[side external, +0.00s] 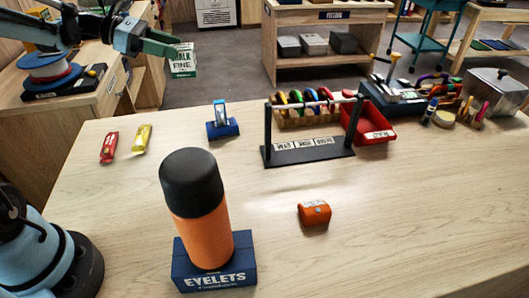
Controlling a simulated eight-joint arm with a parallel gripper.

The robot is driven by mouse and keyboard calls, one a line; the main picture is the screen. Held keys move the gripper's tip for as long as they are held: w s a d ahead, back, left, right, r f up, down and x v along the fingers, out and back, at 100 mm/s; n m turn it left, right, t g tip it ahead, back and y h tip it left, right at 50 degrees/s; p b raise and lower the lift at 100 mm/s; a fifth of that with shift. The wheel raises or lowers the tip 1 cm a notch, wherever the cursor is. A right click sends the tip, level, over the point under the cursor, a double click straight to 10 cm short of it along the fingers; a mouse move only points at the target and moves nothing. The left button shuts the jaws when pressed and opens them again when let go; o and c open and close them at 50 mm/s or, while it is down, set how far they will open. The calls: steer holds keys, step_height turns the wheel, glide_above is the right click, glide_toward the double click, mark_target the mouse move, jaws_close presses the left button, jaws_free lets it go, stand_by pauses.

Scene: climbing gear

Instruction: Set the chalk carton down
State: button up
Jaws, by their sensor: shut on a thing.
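The chalk carton (183,62) is a small white and green box with "FINE" readable on its front. It is upright and in the air, at the upper left of the side external view. My gripper (172,46), with green fingers, is shut on the carton near its top. The carton appears in front of the floor and a wooden cabinet, above the far edge of the table (400,220) in the picture. I cannot tell how high it is or whether the table lies beneath it. The gripper's far finger is mostly hidden.
An orange bottle (205,225) with a black lid stands on the blue eyelets box (215,277). A small orange box (314,212), a blue stand (222,129), red (109,147) and yellow (142,139) packets and a carabiner rack (310,152) occupy the table. The right front is clear.

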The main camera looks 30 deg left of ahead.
steer(key=a, duration=0.6)
steer(key=shift+n+t, duration=0.4)
steer(key=shift+s+f, duration=0.2)
steer(key=shift+f, duration=3.9)
steer(key=shift+s+f, duration=0.15)
steer(key=shift+f, duration=3.95)
steer(key=shift+f, duration=0.1)
steer(key=o, duration=1.1)
